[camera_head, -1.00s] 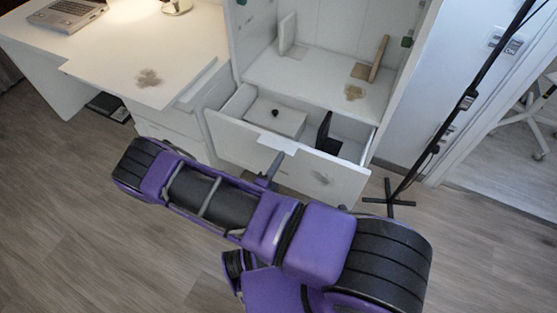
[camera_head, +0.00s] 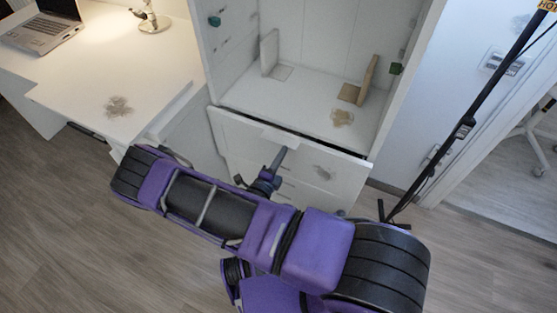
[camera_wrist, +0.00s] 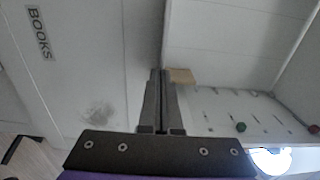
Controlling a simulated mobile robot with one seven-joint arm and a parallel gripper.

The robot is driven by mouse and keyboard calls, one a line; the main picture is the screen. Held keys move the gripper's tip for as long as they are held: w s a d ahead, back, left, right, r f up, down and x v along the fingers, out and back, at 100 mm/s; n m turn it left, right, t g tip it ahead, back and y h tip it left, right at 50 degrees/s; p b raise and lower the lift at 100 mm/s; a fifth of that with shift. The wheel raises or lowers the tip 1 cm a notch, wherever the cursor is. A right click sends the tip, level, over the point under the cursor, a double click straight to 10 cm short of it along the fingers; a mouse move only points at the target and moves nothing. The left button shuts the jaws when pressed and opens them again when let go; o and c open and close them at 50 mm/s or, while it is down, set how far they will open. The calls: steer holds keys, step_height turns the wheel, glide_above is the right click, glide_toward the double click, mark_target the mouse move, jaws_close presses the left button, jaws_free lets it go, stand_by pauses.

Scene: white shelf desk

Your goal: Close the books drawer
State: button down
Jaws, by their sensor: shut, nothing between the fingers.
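The books drawer (camera_head: 318,166) is the white top drawer under the open shelf. In the head view it is nearly closed, with a thin dark gap along its top edge. Its white front also shows in the wrist view (camera_wrist: 75,75), with the label "BOOKS" (camera_wrist: 38,33) and a grey smudge. My gripper (camera_head: 281,153) is at the drawer front, near the middle of its top edge. In the wrist view my gripper (camera_wrist: 160,75) has its fingers together and empty. I cannot tell whether the fingertips touch the drawer. The inside of the drawer is hidden.
The open shelf (camera_head: 300,95) above holds two wooden bookends (camera_head: 365,80). A white desk (camera_head: 85,85) with a laptop (camera_head: 42,32) and a lamp (camera_head: 150,18) stands at the left. A black stand pole (camera_head: 465,130) is at the right. The floor at the left is clear.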

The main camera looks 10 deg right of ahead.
steer(key=x, duration=0.3)
steer(key=shift+w+d+r, duration=0.1)
steer(key=shift+w+d, duration=0.1)
stand_by(0.3)
steer(key=v, duration=1.4)
steer(key=shift+s+a+p, duration=0.2)
steer(key=shift+p, duration=0.15)
